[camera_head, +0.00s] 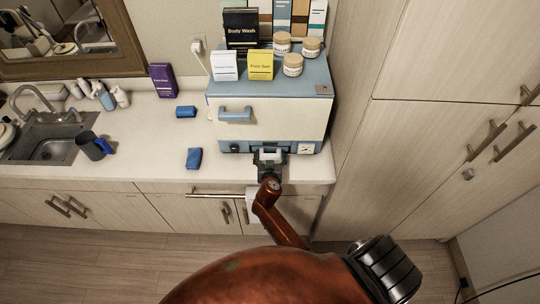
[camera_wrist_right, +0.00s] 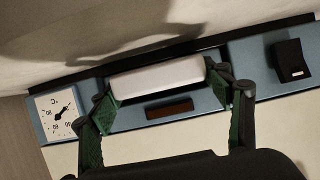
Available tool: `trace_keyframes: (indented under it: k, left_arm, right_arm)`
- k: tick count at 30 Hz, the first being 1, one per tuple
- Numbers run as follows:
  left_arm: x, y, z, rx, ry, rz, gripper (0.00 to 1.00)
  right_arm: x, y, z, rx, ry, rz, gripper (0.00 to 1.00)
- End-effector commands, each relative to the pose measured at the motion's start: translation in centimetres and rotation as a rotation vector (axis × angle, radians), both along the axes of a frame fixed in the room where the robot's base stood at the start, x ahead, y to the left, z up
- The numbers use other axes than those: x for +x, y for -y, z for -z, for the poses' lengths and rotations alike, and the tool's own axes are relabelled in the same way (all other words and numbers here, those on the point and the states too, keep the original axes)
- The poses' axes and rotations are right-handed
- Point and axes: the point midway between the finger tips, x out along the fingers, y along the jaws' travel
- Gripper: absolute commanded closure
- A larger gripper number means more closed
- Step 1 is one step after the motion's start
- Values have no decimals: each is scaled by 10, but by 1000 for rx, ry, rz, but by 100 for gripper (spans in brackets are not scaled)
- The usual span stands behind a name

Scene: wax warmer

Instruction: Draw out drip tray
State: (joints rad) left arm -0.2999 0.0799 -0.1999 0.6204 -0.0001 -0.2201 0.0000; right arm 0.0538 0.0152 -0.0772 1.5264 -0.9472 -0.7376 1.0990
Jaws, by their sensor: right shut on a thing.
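The wax warmer (camera_head: 270,110) is a blue and cream box on the counter, with a blue door handle (camera_head: 235,115). A pale front piece, apparently the drip tray (camera_wrist_right: 158,77), sits in the blue lower strip of the warmer. My right gripper (camera_head: 270,156) is at this strip. In the right wrist view its fingers (camera_wrist_right: 165,95) stand at both ends of the pale piece and are shut on it. How far the tray is out of the warmer I cannot tell. My left gripper is not in view.
A dial (camera_wrist_right: 57,107) and a black switch (camera_wrist_right: 290,60) flank the tray. Boxes and jars (camera_head: 292,64) stand on the warmer. Blue packets (camera_head: 194,158) lie on the counter to the left. A tall cabinet (camera_head: 440,110) stands close on the right.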

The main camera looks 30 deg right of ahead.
Motion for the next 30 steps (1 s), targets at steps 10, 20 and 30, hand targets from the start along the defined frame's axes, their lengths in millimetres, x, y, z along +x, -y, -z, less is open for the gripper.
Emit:
trace_keyframes:
  k: [10,20,30]
  left_arm:
    - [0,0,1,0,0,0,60]
    - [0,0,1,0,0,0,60]
    - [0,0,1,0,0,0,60]
  right_arm:
    - [1,1,-4,-2,3,1,86]
    - [-9,-6,-3,0,3,-1,86]
    - [-24,-15,-2,0,2,-1,86]
